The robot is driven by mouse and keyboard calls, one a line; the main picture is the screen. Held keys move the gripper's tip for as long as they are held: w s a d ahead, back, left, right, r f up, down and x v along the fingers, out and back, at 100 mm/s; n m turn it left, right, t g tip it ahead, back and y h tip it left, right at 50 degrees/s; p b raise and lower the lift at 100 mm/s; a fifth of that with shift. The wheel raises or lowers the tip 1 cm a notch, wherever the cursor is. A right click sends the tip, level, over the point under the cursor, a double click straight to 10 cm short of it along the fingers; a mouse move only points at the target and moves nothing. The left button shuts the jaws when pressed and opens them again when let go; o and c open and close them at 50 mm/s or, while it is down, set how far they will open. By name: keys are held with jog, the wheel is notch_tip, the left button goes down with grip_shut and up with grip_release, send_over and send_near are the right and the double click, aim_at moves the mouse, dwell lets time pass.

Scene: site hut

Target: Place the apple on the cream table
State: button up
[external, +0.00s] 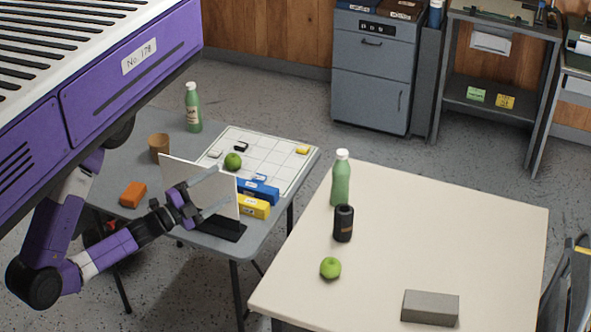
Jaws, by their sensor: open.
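A green apple (330,268) rests on the cream table (455,225), towards its front left. Another green apple (233,161) sits on a white gridded sheet (270,150) on the grey table. My gripper (208,196) is open over the grey table, in front of an upright white panel (178,172) on a dark base. It appears empty and is apart from both apples. The panel stands between my gripper and the apple on the grid, as seen here.
On the cream table stand a green bottle (341,180), a black canister (343,223) and a grey block (430,307); its right half is mostly clear. The grey table holds another green bottle (193,110), a brown cup (158,148), an orange block (132,194), and blue (257,190) and yellow (253,207) items.

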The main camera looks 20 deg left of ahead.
jog(key=s+a+n+g+y, duration=0.1)
jog(key=s+a+n+y, duration=0.2)
jog(key=a+n, duration=0.3)
jog(key=s+a+n+g+y, duration=0.1)
jog(key=s+a+n+y, duration=0.3)
jog(key=n, duration=0.9)
jog(key=a+y, duration=0.2)
jog(key=shift+s+f+n+y, duration=0.2)
jog(key=shift+f+n+y, duration=0.1)
